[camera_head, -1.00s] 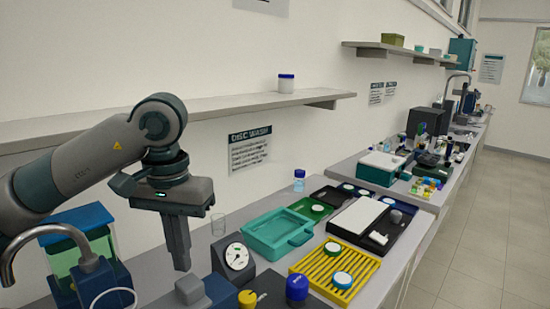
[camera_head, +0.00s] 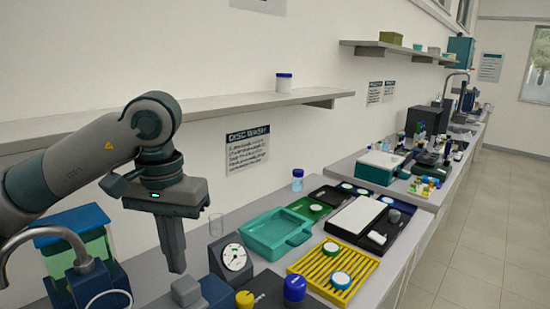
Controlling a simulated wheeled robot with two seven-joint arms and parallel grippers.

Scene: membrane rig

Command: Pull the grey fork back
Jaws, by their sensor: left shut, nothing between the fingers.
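My left gripper (camera_head: 177,270) hangs from the arm at the left, fingers pointing down and closed together with nothing between them. It is above the near part of the bench, left of the black dial gauge (camera_head: 234,257). A grey block (camera_head: 187,291) beside a dark blue part (camera_head: 217,291) shows just below and right of the fingertips, cut by the bottom edge. I cannot tell whether this block belongs to the grey fork, and no clear fork shape shows. My right gripper is out of view.
A blue-lidded green tank (camera_head: 80,245) and a curved grey tap stand at the left. A teal tray (camera_head: 273,232), a yellow slatted rack (camera_head: 334,277), a blue-capped knob (camera_head: 295,288) and a yellow knob (camera_head: 245,299) lie to the right. A shelf (camera_head: 200,110) runs above.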

